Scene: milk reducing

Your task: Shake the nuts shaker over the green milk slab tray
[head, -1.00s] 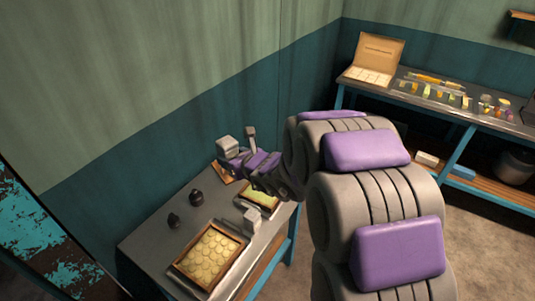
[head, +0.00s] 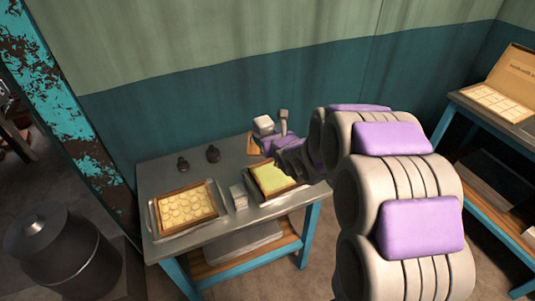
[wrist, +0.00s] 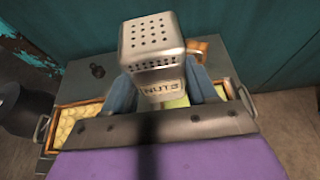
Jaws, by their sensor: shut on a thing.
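The nuts shaker (wrist: 152,58) is a metal box with a perforated top and a NUTS label. My gripper (wrist: 163,92) is shut on it, with a blue-grey finger on each side. In the head view the shaker (head: 263,124) is held near the table's back edge, behind the green milk slab tray (head: 291,189). The tray holds a flat pale green slab (head: 270,177). My arm covers the tray's right part. In the wrist view a strip of green shows below the shaker, which hides most of the slab. I cannot tell the shaker's exact height.
A tray of round pale pieces (head: 214,222) sits on the left of the grey table (head: 160,178). A small light box (head: 238,197) stands between the trays. Two dark weight-like objects (head: 213,154) stand behind. A dark barrel (head: 65,255) is left; another bench (head: 480,125) is right.

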